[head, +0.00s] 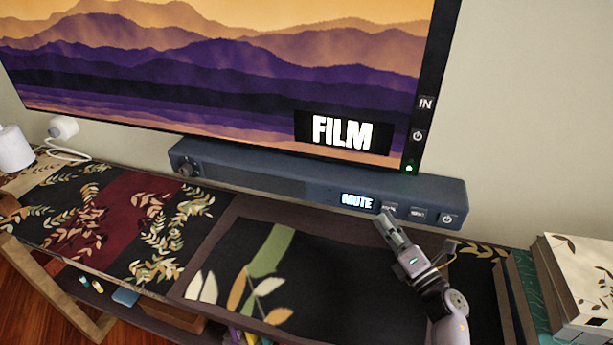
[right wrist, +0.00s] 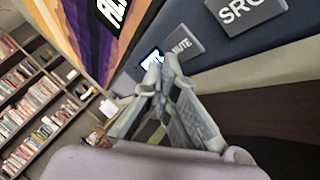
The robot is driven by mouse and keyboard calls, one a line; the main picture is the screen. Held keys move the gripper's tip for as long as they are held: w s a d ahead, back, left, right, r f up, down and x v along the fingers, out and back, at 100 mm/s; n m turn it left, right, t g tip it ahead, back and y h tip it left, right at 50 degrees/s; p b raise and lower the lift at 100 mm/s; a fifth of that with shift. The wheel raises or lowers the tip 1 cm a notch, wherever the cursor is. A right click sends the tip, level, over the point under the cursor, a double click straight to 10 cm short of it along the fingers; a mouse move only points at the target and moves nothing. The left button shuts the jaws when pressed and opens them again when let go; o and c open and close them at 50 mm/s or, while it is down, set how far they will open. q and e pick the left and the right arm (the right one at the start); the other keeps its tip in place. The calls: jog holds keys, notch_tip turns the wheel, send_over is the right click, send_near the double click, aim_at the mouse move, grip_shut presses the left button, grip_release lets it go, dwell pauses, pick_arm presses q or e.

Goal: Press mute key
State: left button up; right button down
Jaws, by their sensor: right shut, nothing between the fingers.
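A dark blue soundbar (head: 250,183) stands below the television. Its small lit display (head: 357,201) appears to read MUTE. A row of grey keys sits right of the display. The mute key (head: 389,208) is nearest the display, and its label MUTE shows in the right wrist view (right wrist: 184,44). My right gripper (head: 384,219) is shut and empty, with its fingertips at the lower edge of the mute key. In the right wrist view its tips (right wrist: 161,68) overlap the key's near edge. I cannot tell whether they touch it. My left gripper is not in view.
The SRC key (head: 417,213) and a power key (head: 448,218) lie to the right. The television (head: 220,70) shows FILM and has side buttons. Books (head: 575,285) stand at the right. The patterned cabinet top (head: 330,275) in front is clear.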

jog(key=shift+w, duration=0.1)
dwell(0.6)
jog(key=shift+w+d, duration=0.15)
jog(key=shift+w, duration=0.2)
jog(key=shift+w+b, duration=0.2)
jog(key=shift+b, duration=0.2)
dwell(0.4)
jog(key=shift+s, duration=0.7)
jog(key=s+a+p, duration=0.2)
jog(key=s, duration=0.3)
jog(key=shift+s, duration=0.4)
